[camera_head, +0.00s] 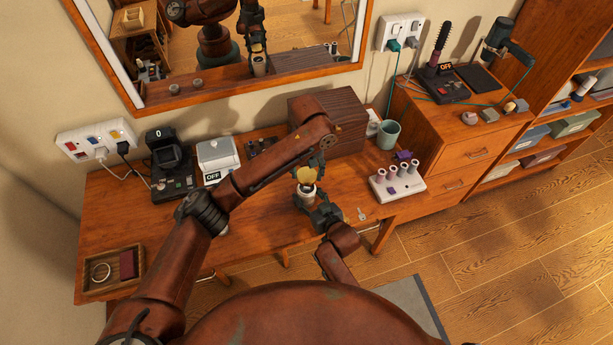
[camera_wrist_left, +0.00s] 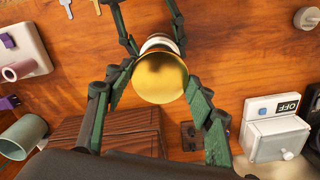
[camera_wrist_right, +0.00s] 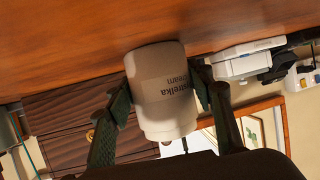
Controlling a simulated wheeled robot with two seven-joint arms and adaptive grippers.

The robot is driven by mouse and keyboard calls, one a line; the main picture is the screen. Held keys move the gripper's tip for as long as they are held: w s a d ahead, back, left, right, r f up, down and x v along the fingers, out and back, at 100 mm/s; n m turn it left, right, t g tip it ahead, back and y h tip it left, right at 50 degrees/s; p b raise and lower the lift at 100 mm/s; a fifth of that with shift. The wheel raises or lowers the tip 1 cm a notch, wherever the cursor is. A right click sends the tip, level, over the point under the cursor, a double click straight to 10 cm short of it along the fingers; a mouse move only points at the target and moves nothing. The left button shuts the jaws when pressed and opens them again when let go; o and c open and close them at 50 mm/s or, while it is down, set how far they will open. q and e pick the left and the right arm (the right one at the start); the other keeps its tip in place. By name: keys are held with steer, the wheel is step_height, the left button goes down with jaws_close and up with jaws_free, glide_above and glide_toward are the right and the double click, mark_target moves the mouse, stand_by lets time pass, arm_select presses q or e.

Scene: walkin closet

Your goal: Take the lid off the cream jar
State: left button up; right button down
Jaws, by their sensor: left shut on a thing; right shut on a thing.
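The cream jar (camera_head: 307,190) is a white cylinder, printed with dark lettering on its side in the right wrist view (camera_wrist_right: 163,95). My right gripper (camera_head: 312,199) is shut around its body, one finger on each side (camera_wrist_right: 160,98). The gold round lid (camera_head: 305,174) is directly over the jar in the head view. My left gripper (camera_head: 307,171) is shut on the lid from above, with fingers on both sides in the left wrist view (camera_wrist_left: 160,80). The jar's pale rim shows behind the lid there. I cannot tell whether lid and jar touch.
A dark wooden box (camera_head: 328,118) stands behind the grippers, with a green mug (camera_head: 388,135) to its right. A white stand with rollers (camera_head: 398,183) is at the right. A white device (camera_head: 217,158) stands left. The front middle of the desk is mostly clear.

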steer(key=c, duration=1.3)
jaws_free()
steer(key=shift+r, duration=0.15)
steer(key=o, duration=0.4)
steer(key=shift+o, duration=0.2)
